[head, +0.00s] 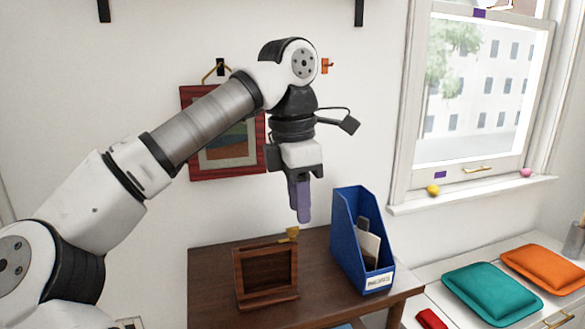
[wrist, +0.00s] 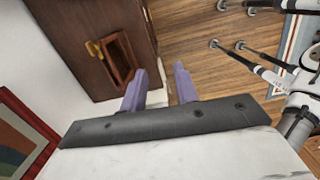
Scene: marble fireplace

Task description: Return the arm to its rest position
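My gripper (head: 301,205) hangs pointing down in the head view, in front of the white wall and above the dark wooden table (head: 218,262). My arm reaches up from the lower left and bends down at the wrist. In the wrist view, the two purple fingers of my gripper (wrist: 158,88) stand apart with nothing between them. They are clear of the table and touch nothing that I can see.
On the table are a small wooden frame-like stand (head: 238,282), a yellow object (head: 292,233) and a blue file holder (head: 345,240). A red-framed picture (head: 187,150) hangs behind my arm. Teal (head: 492,292) and orange (head: 545,268) cushions lie right, below a window.

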